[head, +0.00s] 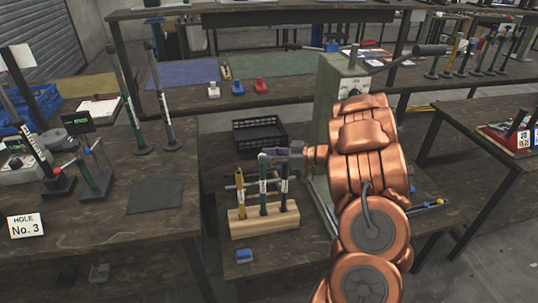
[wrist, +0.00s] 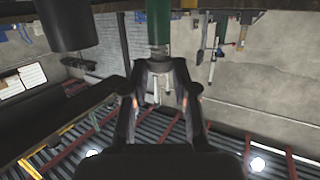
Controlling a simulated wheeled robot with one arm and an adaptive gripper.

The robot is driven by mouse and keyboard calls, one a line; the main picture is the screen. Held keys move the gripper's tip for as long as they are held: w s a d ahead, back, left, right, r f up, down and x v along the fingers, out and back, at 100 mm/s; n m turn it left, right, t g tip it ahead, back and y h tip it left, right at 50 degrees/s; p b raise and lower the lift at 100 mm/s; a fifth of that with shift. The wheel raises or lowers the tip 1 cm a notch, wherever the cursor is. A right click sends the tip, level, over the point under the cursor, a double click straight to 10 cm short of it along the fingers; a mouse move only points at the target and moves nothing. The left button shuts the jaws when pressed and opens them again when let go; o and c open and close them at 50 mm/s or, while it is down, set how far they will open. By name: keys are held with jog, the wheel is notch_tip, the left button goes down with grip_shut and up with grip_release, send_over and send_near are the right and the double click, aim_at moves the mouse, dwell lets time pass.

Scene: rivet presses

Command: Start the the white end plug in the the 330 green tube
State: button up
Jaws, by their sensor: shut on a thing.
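The green tube (head: 263,192) stands upright in a wooden rack (head: 264,224), between a yellow tube (head: 240,194) and a black tube (head: 284,192). My gripper (head: 268,157) is at the top of the green tube in the head view. The wrist view looks upside down; there the green tube (wrist: 158,22) comes in from the top edge. My gripper (wrist: 161,66) is shut on a small pale piece (wrist: 158,51), apparently the white end plug, in line with the tube's end. The fingers partly hide it, and I cannot tell whether it is inside the tube.
Small white (head: 213,91), blue (head: 238,89) and red (head: 261,87) pieces stand on the back bench.

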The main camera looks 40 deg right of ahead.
jog(key=shift+f, duration=0.25)
jog(key=o, duration=0.8)
jog(key=shift+o, duration=0.2)
jog(key=v, duration=1.2)
